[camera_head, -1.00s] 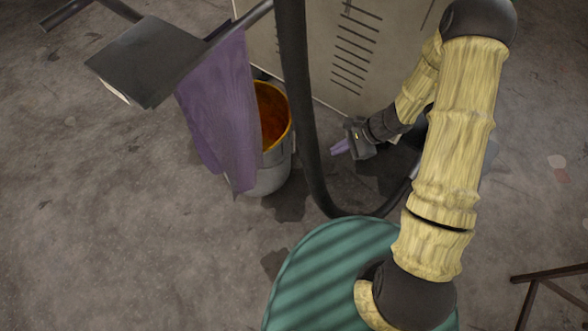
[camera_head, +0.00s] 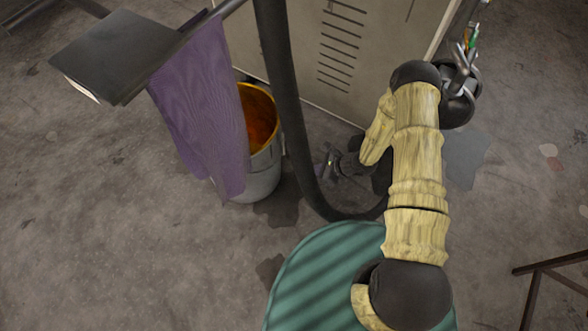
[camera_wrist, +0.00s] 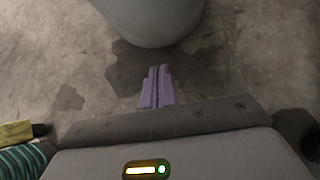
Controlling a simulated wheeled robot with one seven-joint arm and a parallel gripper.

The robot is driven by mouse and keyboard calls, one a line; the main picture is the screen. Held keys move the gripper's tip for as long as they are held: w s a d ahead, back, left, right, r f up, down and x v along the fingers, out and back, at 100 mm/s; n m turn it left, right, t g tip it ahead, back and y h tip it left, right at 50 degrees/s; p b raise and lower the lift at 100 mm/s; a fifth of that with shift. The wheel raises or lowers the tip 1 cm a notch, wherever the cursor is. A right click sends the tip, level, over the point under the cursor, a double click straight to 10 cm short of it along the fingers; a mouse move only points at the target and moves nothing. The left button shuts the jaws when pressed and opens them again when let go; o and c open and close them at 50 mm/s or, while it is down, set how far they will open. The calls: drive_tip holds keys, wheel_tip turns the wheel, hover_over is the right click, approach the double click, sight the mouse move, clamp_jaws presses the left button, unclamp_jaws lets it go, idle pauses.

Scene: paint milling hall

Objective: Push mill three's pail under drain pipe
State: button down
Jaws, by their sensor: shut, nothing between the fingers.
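A grey pail (camera_head: 262,178) with a yellow rim and orange-brown contents stands upright on the floor beside the beige cabinet. A purple cloth hides its left side, and a dark hose passes just right of it. I cannot pick out the drain pipe for sure.
The purple cloth (camera_head: 205,105) hangs from a rail near a flat dark plate (camera_head: 118,55). The thick hose (camera_head: 283,90) curves down to the floor. The beige cabinet (camera_head: 350,60) stands behind. Dark stains mark the floor. Floor at left is clear; a brown frame (camera_head: 545,275) stands lower right.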

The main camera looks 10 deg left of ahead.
drive_tip(key=a+r+b+x, duration=0.2)
drive_tip(key=b+x, duration=0.6)
drive_tip(key=x, duration=0.4)
drive_tip(key=shift+w+a, duration=0.2)
drive_tip(key=shift+a, duration=0.05)
drive_tip(key=shift+w+f, duration=0.1)
drive_tip(key=shift+w, duration=0.05)
